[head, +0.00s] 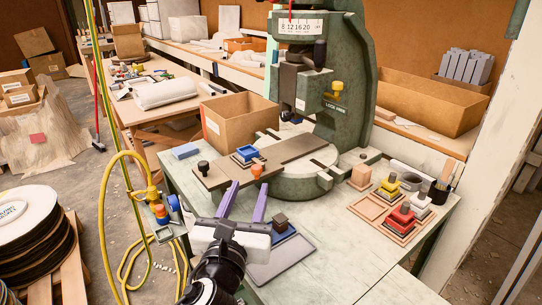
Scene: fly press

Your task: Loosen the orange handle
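The orange handle (257,170) is a small knob near the front edge of the flat bar on the bed of the green fly press (345,80). My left gripper (249,185) has two purple fingers spread apart with nothing between them. Its fingertips point at the bar, and in the picture the handle shows just above the right fingertip. I cannot tell whether they touch. My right gripper is not in view.
A cardboard box (238,128) stands behind. A dark block on a blue pad (281,226) lies right of my gripper. Colored stamps (401,216) stand at the right.

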